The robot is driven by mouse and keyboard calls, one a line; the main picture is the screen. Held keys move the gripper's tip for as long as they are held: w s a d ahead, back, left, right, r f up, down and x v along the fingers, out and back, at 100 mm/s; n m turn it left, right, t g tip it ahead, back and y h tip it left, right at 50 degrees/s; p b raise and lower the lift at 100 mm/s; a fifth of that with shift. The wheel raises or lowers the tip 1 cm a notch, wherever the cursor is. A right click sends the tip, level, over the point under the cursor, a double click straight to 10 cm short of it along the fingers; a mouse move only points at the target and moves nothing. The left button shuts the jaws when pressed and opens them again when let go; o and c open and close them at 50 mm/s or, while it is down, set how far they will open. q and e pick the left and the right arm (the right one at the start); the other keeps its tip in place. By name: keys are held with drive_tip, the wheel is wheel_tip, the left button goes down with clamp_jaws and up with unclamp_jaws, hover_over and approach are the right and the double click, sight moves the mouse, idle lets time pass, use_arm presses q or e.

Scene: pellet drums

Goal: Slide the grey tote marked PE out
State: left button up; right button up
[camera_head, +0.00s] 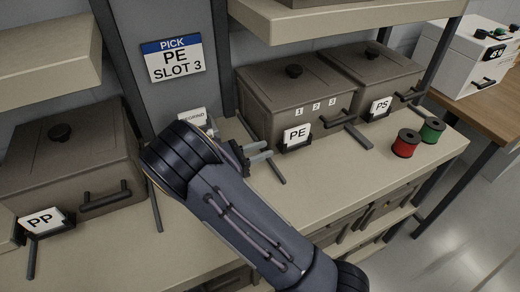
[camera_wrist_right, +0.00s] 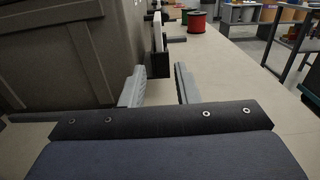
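The grey tote marked PE (camera_head: 275,97) stands shut on the shelf, with a lid knob, the numbers 1 2 3, a front handle (camera_head: 340,101) and a white PE card (camera_head: 297,135). My right gripper (camera_head: 268,151) is open and empty just left of the PE card, in front of the tote's front left corner. In the right wrist view its two fingers (camera_wrist_right: 158,88) stand apart over bare shelf. A grey tote wall (camera_wrist_right: 60,55) fills the left there, with a dark card holder (camera_wrist_right: 158,50) ahead. My left gripper is not in view.
The PP tote (camera_head: 70,165) stands left and the PS tote (camera_head: 370,72) right of PE. Red (camera_head: 405,144) and green (camera_head: 432,130) spools stand at right. A post carries a PICK PE SLOT 3 sign (camera_head: 172,58). Dark rails lie between totes. An upper shelf (camera_head: 340,15) overhangs.

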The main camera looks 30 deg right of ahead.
sight(281, 144)
drive_tip(key=d, duration=0.2)
drive_tip(key=d+p, duration=0.1)
drive_tip(key=d, duration=0.3)
drive_tip(key=shift+s+d+r+p, duration=0.1)
drive_tip(key=shift+s+d+p, duration=0.2)
drive_tip(key=shift+s+p, duration=0.1)
drive_tip(key=shift+d, duration=0.5)
clamp_jaws()
